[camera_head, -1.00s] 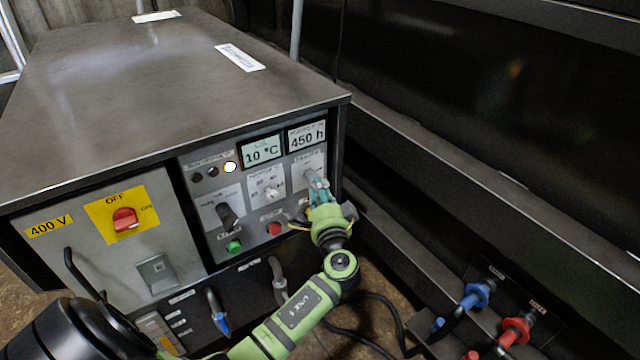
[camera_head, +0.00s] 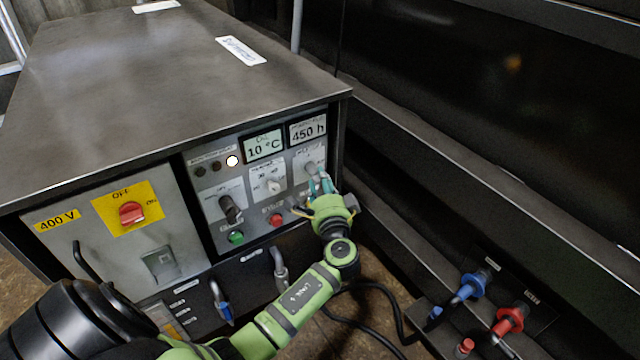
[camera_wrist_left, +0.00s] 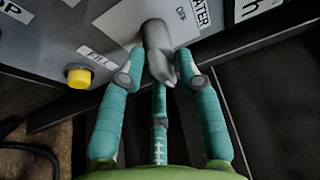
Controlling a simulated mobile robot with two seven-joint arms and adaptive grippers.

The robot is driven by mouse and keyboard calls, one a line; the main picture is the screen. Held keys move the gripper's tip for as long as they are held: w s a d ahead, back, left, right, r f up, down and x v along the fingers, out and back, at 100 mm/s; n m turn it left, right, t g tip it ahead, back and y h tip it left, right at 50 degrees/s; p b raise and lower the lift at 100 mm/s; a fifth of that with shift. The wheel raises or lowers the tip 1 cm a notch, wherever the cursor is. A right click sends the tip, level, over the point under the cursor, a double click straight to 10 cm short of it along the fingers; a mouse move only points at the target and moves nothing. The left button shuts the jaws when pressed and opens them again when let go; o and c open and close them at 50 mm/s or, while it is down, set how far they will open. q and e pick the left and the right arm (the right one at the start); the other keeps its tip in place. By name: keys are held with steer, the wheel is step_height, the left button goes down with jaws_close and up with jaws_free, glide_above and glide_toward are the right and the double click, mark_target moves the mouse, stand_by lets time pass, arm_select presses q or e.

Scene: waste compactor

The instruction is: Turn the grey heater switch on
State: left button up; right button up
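The grey heater switch (camera_wrist_left: 157,45) shows in the left wrist view below the "HEATER" label, with "OFF" printed beside it. In the head view the switch (camera_head: 310,167) is at the upper right of the control panel, partly hidden by my fingers. My left gripper (camera_head: 320,185) is at the switch. In the wrist view its teal fingers (camera_wrist_left: 160,70) stand on both sides of the switch, with a third finger below. A narrow gap shows on the left side; contact on the right is unclear. My right gripper is not in view.
The panel (camera_head: 205,195) also carries a black rotary switch (camera_head: 230,208), green (camera_head: 236,237) and red (camera_head: 276,220) buttons. A yellow button (camera_wrist_left: 79,77) shows in the wrist view. A red main switch (camera_head: 131,213) is at left. Blue (camera_head: 472,287) and red (camera_head: 508,320) hose couplings are at lower right.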

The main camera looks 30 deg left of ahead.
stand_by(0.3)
arm_select(q)
steer(key=v, duration=1.2)
steer(key=shift+r, duration=0.15)
steer(key=shift+w, duration=0.1)
